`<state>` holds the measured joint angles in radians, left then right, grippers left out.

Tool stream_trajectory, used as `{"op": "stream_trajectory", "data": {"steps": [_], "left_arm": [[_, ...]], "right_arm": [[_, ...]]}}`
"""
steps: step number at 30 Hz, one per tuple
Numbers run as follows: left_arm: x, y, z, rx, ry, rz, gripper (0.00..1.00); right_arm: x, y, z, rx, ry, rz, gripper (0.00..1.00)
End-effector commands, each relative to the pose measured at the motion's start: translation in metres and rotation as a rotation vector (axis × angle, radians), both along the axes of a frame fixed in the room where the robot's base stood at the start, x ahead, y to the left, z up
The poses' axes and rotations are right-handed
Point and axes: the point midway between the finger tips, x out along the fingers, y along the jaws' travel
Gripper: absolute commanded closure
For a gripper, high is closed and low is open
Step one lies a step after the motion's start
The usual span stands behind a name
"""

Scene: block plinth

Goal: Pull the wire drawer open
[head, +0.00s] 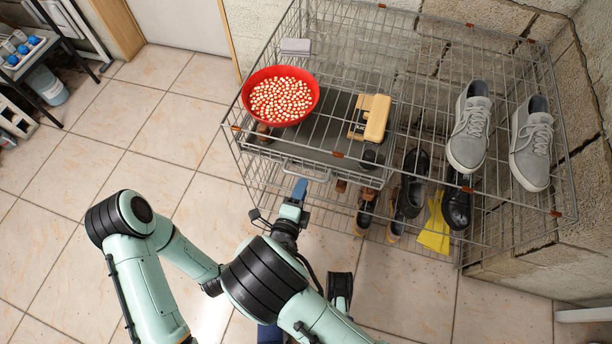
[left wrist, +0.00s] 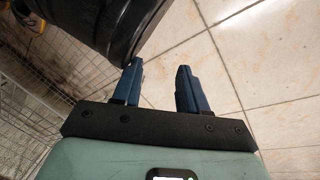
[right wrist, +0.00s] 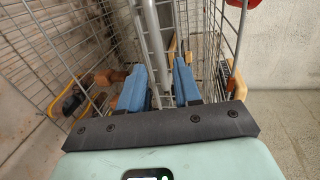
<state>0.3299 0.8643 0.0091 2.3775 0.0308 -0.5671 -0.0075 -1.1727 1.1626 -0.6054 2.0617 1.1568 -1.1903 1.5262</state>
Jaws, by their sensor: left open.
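The wire drawer (head: 335,158) has a dark grey base and sits under the wire top of the rack, its front about level with the rack's front. Its grey wire handle (head: 307,171) faces me. My right gripper (head: 299,190) is at the handle's left part. In the right wrist view, its blue fingers (right wrist: 160,88) stand apart on either side of grey bars. A gap shows between the fingers, and firm contact cannot be made out. My left gripper (left wrist: 160,85) is open and empty, over floor tiles; in the head view it is hidden behind my arms.
Dark shoes (head: 413,190) and a yellow cloth (head: 434,230) are lower down. Tiled floor (head: 150,140) is clear at left.

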Motion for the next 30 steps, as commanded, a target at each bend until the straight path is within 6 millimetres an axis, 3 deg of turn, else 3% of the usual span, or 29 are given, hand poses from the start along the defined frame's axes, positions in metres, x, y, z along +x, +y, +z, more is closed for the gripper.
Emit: {"op": "stream_trajectory", "data": {"steps": [3, 9, 21, 23, 24, 25, 30], "left_arm": [[-0.011, 0.001, -0.011, -0.003, 0.037, 0.001, 0.57], [-0.023, 0.003, -0.021, -0.004, 0.078, 0.005, 0.57], [-0.027, 0.004, -0.023, -0.005, 0.091, 0.006, 0.57], [-0.027, 0.004, -0.023, -0.005, 0.091, 0.006, 0.57], [-0.027, 0.004, -0.023, -0.005, 0.091, 0.005, 0.57], [-0.027, 0.004, -0.023, -0.005, 0.091, 0.005, 0.57], [-0.027, 0.004, -0.023, -0.006, 0.089, 0.006, 0.57]], "right_arm": [[0.023, -0.008, -0.007, 0.001, 0.001, -0.002, 0.67], [0.046, -0.015, -0.012, 0.0, 0.001, -0.001, 0.67], [0.053, -0.017, -0.012, -0.001, 0.001, 0.0, 0.67], [0.053, -0.017, -0.012, -0.001, 0.001, 0.0, 0.83], [0.053, -0.017, -0.012, -0.001, 0.001, 0.0, 0.96], [0.053, -0.017, -0.012, -0.001, 0.001, 0.0, 1.0], [0.053, -0.017, -0.012, -0.001, 0.001, 0.0, 1.0]]}}
